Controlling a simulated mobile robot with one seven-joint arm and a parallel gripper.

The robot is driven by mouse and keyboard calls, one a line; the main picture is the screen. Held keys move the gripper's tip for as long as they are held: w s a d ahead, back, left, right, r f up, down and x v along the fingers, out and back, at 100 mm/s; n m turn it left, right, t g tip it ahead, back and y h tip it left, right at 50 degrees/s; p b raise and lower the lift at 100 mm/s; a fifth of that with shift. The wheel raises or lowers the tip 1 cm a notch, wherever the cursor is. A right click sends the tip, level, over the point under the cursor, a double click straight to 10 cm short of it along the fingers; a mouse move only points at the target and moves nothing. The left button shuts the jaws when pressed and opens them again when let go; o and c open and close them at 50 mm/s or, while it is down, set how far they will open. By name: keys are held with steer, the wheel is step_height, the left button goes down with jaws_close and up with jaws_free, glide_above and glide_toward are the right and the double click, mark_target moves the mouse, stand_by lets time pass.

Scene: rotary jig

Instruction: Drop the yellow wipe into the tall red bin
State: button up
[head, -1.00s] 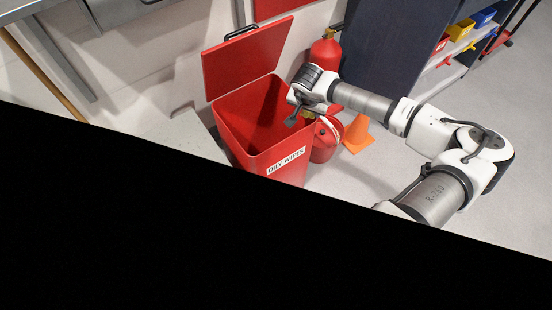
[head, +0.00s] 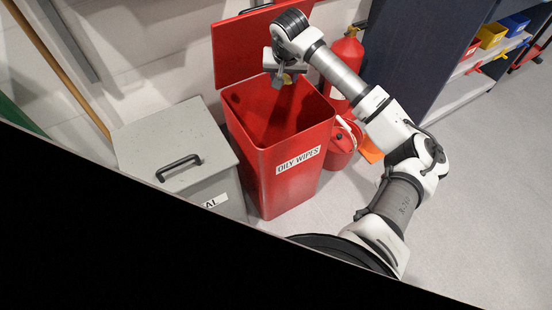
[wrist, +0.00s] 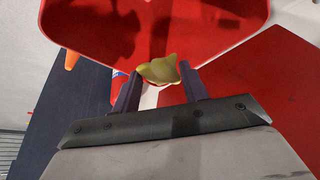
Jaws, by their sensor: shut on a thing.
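The tall red bin (head: 290,180), labelled "OILY WIPES", stands in the middle of the head view with its lid (head: 232,55) raised at the back. My gripper (head: 286,80) is over the bin's open mouth, near the far side. It is shut on the yellow wipe (wrist: 160,70), which shows crumpled between the two fingertips (wrist: 158,88) in the wrist view. In the head view only a small yellow bit of the wipe shows below the gripper. The bin's rim and inside (wrist: 150,25) fill the top of the wrist view.
A grey lidded bin (head: 215,145) stands left of the red bin. A red bucket (head: 343,145), an orange cone (head: 371,152) and a fire extinguisher (head: 347,60) stand to its right. A dark cabinet (head: 420,50) is behind. Open floor (head: 490,170) lies at the right.

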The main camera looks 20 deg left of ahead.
steer(key=shift+f+b, duration=0.4)
steer(key=shift+f, duration=0.9)
steer(key=o, duration=1)
steer(key=shift+o, duration=0.2)
steer(key=shift+r, duration=0.15)
steer(key=v, duration=1.3)
steer(key=shift+r, duration=0.35)
steer(key=shift+s, duration=0.1)
